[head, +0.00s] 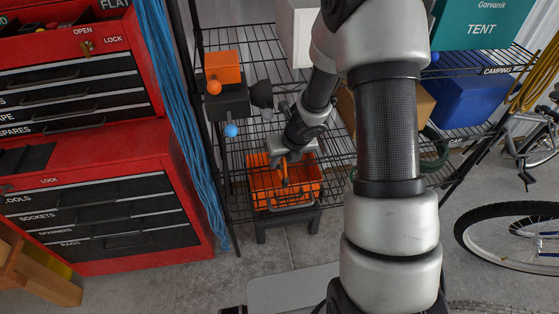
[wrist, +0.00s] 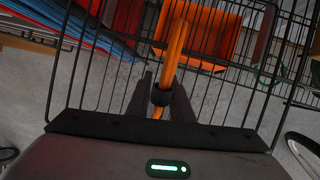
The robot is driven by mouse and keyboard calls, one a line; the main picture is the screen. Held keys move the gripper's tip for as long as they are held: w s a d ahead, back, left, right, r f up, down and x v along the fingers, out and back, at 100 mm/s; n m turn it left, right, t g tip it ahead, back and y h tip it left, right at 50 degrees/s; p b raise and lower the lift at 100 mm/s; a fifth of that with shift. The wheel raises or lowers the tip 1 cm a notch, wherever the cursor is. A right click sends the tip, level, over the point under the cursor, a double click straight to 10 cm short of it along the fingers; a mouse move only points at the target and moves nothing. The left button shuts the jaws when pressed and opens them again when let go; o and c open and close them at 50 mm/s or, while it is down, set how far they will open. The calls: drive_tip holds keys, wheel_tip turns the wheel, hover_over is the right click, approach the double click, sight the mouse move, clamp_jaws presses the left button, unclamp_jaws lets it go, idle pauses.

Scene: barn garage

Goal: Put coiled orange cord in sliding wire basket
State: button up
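My gripper (head: 286,160) is in front of the wire shelving at mid-height in the head view. It is shut on the coiled orange cord (head: 285,176), which shows as a narrow upright strand. In the wrist view the cord (wrist: 173,55) rises from between the dark fingers (wrist: 160,98), with a dark band around it. The black wire basket (wrist: 92,72) surrounds the fingers and cord in that view. I cannot tell how far inside the basket the cord is. Part of the cord is hidden by my gripper.
An orange bin (head: 259,184) shows through the wires behind the cord, above a low dark stand (head: 300,221). A red tool chest (head: 110,200) and hanging blue ropes (head: 180,110) stand left. A bicycle wheel (head: 505,240) is at right.

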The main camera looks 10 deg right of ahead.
drive_tip(key=shift+o, duration=1.3)
